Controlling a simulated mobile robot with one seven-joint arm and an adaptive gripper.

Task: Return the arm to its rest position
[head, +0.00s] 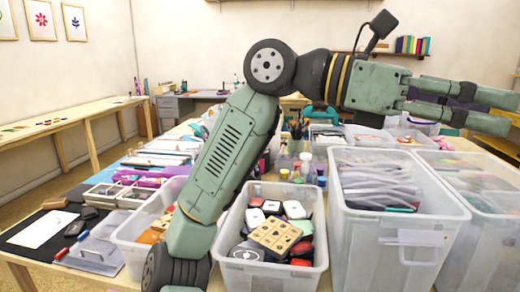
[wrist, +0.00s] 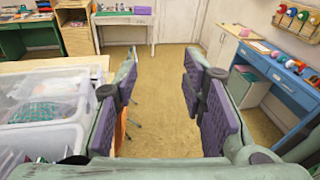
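My arm rises in the middle of the head view and bends to the right. My gripper (head: 497,112) is held above the bins at the right, pointing right. Its two fingers are apart with nothing visible between them. In the wrist view my gripper (wrist: 165,110) shows two purple finger pads spread wide, with only floor seen between them. A clear bin (head: 268,275) on the table holds several inkpads and a wooden block with dark marks (head: 274,237). My arm hides part of the bin to its left.
A clear bin of grey bags (head: 400,240) stands right of the inkpad bin, with another clear bin (head: 487,220) beside it. A white sheet (head: 40,229) lies on a dark mat at the left. The wrist view shows open floor (wrist: 165,75) and a blue desk (wrist: 275,75) at right.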

